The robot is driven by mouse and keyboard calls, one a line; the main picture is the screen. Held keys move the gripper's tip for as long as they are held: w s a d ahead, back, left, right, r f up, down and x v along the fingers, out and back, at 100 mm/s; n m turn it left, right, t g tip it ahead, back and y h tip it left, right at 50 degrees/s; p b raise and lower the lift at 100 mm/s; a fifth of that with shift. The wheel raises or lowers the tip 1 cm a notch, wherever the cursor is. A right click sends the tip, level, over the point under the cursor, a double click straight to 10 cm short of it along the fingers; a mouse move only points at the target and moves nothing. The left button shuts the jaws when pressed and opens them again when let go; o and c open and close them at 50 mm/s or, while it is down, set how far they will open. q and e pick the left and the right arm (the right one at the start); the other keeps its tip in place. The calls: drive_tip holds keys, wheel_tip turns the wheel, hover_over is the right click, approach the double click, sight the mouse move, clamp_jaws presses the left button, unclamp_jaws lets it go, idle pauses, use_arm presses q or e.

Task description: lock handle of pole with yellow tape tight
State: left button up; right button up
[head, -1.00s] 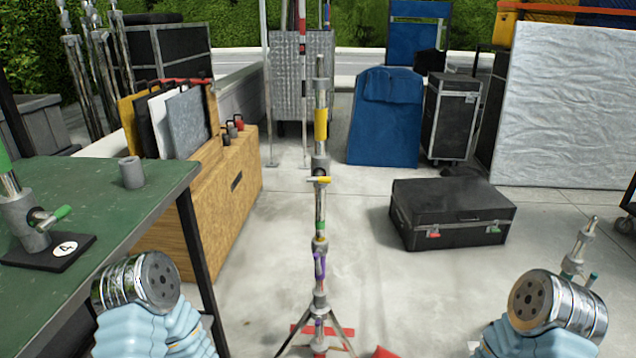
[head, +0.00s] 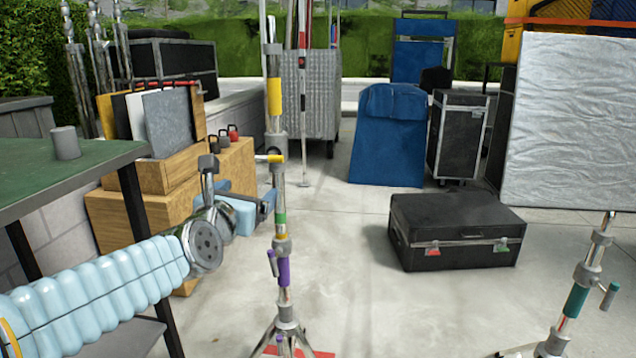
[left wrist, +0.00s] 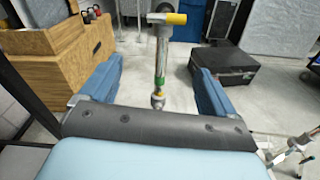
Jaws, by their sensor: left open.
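The pole with yellow tape (head: 274,97) stands upright on a tripod in the middle of the head view. Its small yellow-tipped handle (head: 268,158) sits at the collar below the tape and points left. Green and purple bands mark the lower sections. My left gripper (head: 247,203) is open and empty, just left of the pole and a little below the handle. In the left wrist view the yellow handle (left wrist: 172,18) is at the top, beyond the two blue fingers (left wrist: 155,75), with the pole showing between them. Contact is not visible. My right gripper is out of view.
A green table (head: 70,178) stands at the left, with a wooden box (head: 160,215) behind my left arm. A black case (head: 455,230) lies on the floor to the right. Another stand (head: 578,295) with a teal band is at the lower right. Floor between is clear.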

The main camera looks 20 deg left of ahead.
sight(268, 160)
use_arm(q)
drive_tip(key=shift+n+t, duration=0.4)
drive_tip(key=shift+n, duration=0.4)
drive_tip(key=w+r+p, duration=0.1)
drive_tip(key=w, duration=0.2)
drive_tip(key=w+a+r+p, duration=0.1)
drive_tip(key=w, duration=0.3)
drive_tip(key=w+r+p, duration=0.1)
drive_tip(key=w, duration=0.3)
drive_tip(key=shift+w+a+p, duration=0.2)
drive_tip(key=shift+a+p, duration=0.15)
drive_tip(key=shift+p, duration=0.05)
drive_tip(key=shift+w+a+f, duration=0.1)
drive_tip(key=shift+w+a, duration=0.05)
drive_tip(key=shift+w, duration=0.45)
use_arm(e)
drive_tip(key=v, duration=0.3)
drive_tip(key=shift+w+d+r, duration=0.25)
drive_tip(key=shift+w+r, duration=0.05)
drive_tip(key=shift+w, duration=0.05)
use_arm(q)
drive_tip(key=shift+c, duration=0.4)
drive_tip(key=c, duration=1)
